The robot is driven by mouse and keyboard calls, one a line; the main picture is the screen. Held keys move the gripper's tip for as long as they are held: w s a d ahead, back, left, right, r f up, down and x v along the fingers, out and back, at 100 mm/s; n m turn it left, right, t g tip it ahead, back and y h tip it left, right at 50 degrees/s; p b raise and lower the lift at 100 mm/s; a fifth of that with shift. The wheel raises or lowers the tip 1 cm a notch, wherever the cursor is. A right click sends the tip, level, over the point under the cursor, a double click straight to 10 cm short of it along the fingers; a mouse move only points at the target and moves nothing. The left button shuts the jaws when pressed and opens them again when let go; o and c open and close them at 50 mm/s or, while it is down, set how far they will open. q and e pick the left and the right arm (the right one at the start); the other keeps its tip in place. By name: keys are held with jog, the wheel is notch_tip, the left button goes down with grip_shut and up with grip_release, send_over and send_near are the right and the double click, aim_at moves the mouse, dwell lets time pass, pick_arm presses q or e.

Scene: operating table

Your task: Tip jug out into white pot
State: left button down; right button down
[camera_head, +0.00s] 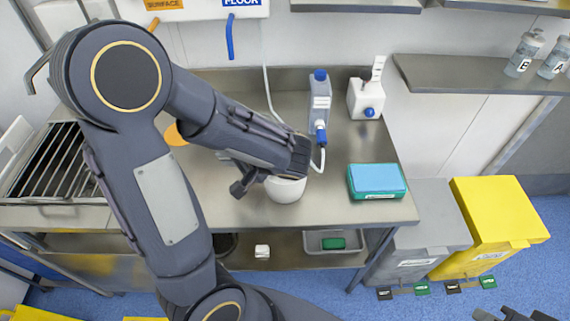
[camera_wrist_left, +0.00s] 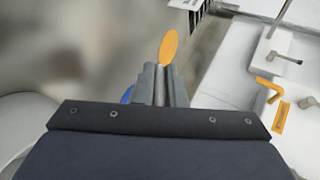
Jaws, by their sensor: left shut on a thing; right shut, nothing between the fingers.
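The white pot (camera_head: 286,190) stands on the steel table, partly covered from above by my left wrist. A pale rounded rim, probably the pot, also shows at the lower left of the left wrist view (camera_wrist_left: 22,115). My left gripper (camera_wrist_left: 160,72) has its grey fingers close together, at the pot's left side in the head view (camera_head: 240,188). A small blue sliver (camera_wrist_left: 127,95) beside the fingers is probably part of the held jug; the rest is hidden, so its tilt cannot be told. My right gripper (camera_head: 515,314) shows only partly at the lower right edge, away from the table.
A blue-capped bottle (camera_head: 320,100) and white container (camera_head: 366,97) stand at the back. A blue-topped green box (camera_head: 377,180) is on the right. A wire rack (camera_head: 50,165) is on the left. Bins (camera_head: 495,215) stand right of the table.

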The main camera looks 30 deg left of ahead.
pick_arm(q)
jog(key=shift+f+y+b, duration=0.15)
jog(key=shift+y+b, duration=0.35)
jog(key=shift+y, duration=0.1)
dwell(0.7)
jog(key=shift+d+r+y, duration=0.25)
jog(key=shift+r+y, duration=0.25)
jog(key=shift+y, duration=0.4)
dwell(2.3)
jog(key=shift+d+r+y+b, duration=0.25)
jog(key=shift+d+y+b, duration=0.25)
jog(key=shift+b, duration=0.1)
jog(key=shift+d+r+y+b, duration=0.25)
jog(key=shift+d+y+b, duration=0.15)
jog(key=shift+d+b, duration=0.15)
dwell(1.8)
jog(key=shift+r, duration=0.15)
dwell(0.5)
